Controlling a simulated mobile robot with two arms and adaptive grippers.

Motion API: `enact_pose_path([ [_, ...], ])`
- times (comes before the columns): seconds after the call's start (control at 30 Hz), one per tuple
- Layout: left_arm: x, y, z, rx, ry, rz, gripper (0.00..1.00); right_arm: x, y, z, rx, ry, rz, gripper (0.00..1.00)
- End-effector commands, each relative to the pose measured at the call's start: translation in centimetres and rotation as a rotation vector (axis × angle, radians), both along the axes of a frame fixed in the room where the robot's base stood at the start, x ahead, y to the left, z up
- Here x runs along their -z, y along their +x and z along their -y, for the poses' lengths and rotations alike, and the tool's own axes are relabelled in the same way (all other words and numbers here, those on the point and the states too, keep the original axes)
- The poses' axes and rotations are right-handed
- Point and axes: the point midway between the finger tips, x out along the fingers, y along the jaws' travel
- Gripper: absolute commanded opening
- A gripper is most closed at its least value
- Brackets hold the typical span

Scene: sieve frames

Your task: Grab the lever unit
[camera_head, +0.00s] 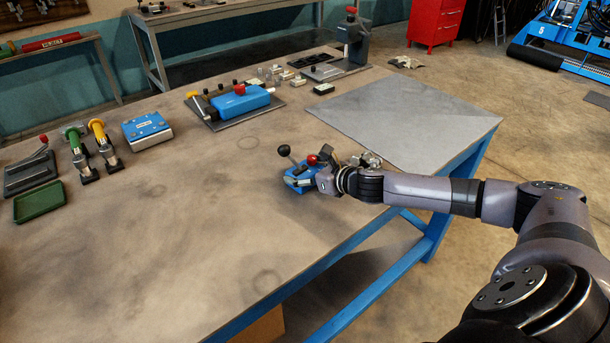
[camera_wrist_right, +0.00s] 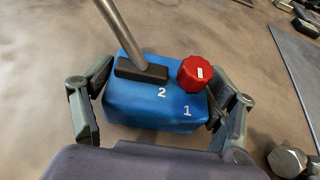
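The lever unit (camera_head: 297,182) is a blue box with a metal lever, a black ball knob and a red knob, standing on the workbench near its front edge. In the right wrist view the lever unit (camera_wrist_right: 150,112) shows the white numbers 1 and 2. Its lever leans up and left out of the picture. My right gripper (camera_head: 312,178) is at the unit; in the wrist view the open fingers of this gripper (camera_wrist_right: 163,108) straddle the box. A gap shows at the right finger; left contact is unclear. My left gripper is not in view.
The workbench (camera_head: 190,240) is clear at front left. A grey plate (camera_head: 400,120) lies behind my right arm. A blue fixture (camera_head: 240,103), green tray (camera_head: 39,202), blue-topped box (camera_head: 146,130) and two clamps with green and yellow handles (camera_head: 97,130) stand farther away.

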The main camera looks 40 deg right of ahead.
Motion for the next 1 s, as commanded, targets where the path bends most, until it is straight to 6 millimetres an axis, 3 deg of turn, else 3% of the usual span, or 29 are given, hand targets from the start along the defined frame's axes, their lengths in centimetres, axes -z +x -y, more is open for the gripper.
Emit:
enact_pose_path([
  [0.7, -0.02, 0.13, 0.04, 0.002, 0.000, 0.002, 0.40, -0.01, -0.01, 0.02, 0.000, 0.000, 0.000, 0.28],
  [1.0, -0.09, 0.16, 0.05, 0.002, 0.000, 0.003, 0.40, -0.40, 0.08, 0.03, 0.000, 0.000, 0.004, 0.28],
])
